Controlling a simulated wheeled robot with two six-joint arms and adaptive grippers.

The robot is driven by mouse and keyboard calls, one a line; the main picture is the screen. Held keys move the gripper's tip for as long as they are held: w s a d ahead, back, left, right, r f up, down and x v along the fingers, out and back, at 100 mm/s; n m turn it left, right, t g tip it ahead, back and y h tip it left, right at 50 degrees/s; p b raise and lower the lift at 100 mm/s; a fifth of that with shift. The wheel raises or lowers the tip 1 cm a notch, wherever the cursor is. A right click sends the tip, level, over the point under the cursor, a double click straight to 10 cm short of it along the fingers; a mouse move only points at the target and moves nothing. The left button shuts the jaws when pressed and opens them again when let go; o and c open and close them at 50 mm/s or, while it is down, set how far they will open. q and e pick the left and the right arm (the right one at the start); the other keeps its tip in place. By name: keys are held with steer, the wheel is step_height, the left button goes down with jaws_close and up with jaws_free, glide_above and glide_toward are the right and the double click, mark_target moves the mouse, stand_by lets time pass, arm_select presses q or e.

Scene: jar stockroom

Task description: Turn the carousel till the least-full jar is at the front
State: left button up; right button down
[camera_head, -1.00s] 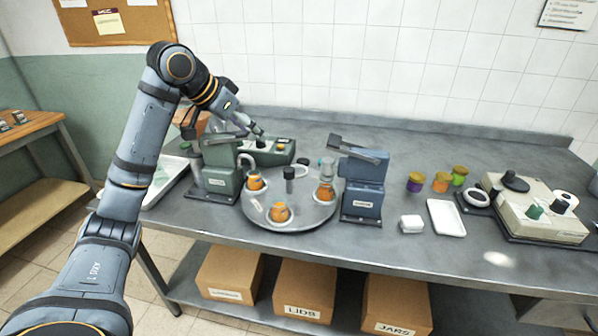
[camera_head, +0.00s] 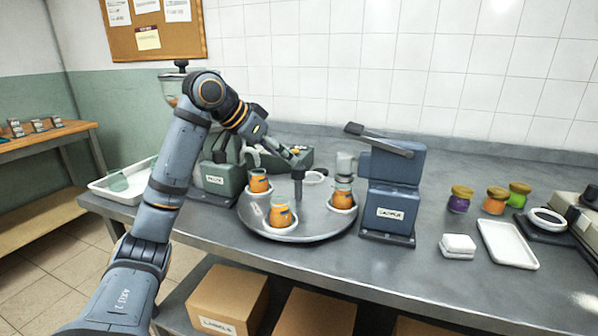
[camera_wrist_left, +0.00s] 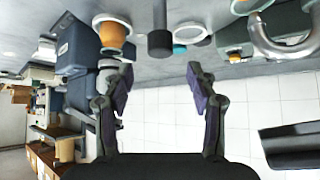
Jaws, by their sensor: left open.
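The carousel (camera_head: 316,228) is a round grey turntable on the bench with a dark upright post (camera_head: 298,182) at its middle. Jars with orange contents stand in white rings at the left (camera_head: 258,182), front (camera_head: 280,214) and right (camera_head: 342,195). A white ring (camera_head: 315,177) shows at the back. Fill levels are too small to compare surely. My left gripper (camera_head: 288,156) is open and empty, above and behind the post. In the left wrist view, its spread fingers (camera_wrist_left: 158,88) point towards the post (camera_wrist_left: 160,43), apart from it. My right gripper is not in view.
A green machine (camera_head: 216,180) stands close left of the carousel and a blue lever machine (camera_head: 390,195) close right. A white tray (camera_head: 511,244), a small white block (camera_head: 458,245) and several lidded jars (camera_head: 495,200) lie further right. The bench front is clear.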

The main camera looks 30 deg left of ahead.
mark_target(297, 167)
arm_select(q)
steer(key=x, duration=0.7)
steer(key=shift+w+d+f, duration=0.1)
steer(key=shift+w+f, duration=0.15)
steer(key=shift+w, duration=0.05)
steer(key=shift+c, duration=0.4)
jaws_close()
